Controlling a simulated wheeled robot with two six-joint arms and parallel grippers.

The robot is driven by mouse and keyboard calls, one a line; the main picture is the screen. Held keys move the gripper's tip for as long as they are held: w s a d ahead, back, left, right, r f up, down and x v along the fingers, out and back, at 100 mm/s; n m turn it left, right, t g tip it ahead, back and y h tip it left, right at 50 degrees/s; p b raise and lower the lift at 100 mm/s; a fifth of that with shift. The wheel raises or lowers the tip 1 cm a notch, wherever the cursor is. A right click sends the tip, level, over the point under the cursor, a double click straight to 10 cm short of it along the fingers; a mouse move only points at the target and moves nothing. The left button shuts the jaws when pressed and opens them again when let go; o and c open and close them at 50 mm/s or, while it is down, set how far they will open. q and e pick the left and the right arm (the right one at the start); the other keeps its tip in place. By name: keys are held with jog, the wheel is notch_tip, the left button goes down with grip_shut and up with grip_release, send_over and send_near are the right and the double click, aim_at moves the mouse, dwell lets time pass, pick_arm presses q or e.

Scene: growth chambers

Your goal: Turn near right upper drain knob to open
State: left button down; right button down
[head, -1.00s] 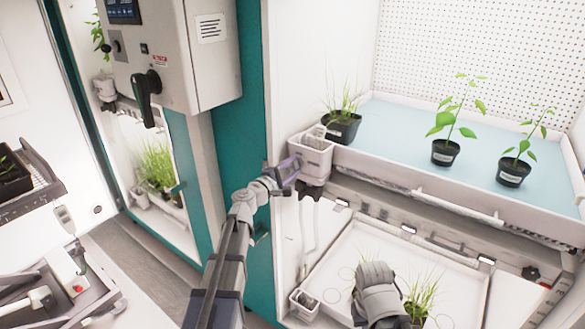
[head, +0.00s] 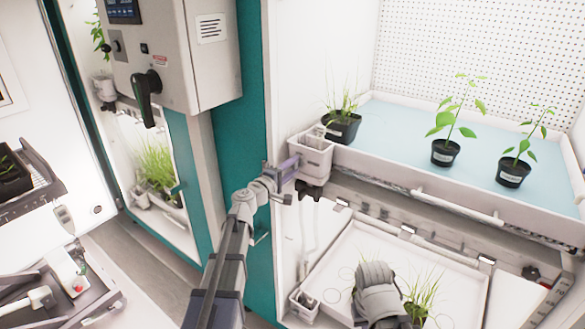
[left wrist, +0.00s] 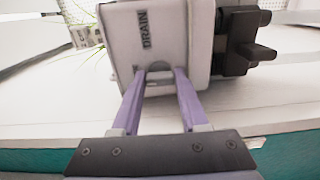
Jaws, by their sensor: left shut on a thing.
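The light grey drain box (head: 312,155) hangs at the left front corner of the upper tray. In the left wrist view its face (left wrist: 158,20) fills the upper middle and reads DRAIN. A black knob-like fitting (left wrist: 243,42) projects from its right side there; a dark fitting (head: 310,190) shows under the box in the head view. My left gripper (head: 287,170) is at the box's lower left side. Its purple fingers (left wrist: 160,73) are shut on a small grey rounded part at the box's face. I cannot tell if this part is the knob. My right gripper is not visible.
The upper tray (head: 400,125) holds several potted plants. A lower white tray (head: 385,245) with grass stands below, partly behind my right arm. A teal cabinet post (head: 240,140) is close to my left arm. A second chamber with a control box (head: 175,60) stands left.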

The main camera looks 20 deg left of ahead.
pick_arm(q)
jog(key=shift+c, duration=2.1)
grip_release()
jog(key=shift+s, duration=0.1)
jog(key=v, duration=0.7)
jog(key=shift+s, duration=0.3)
jog(key=shift+a, duration=0.1)
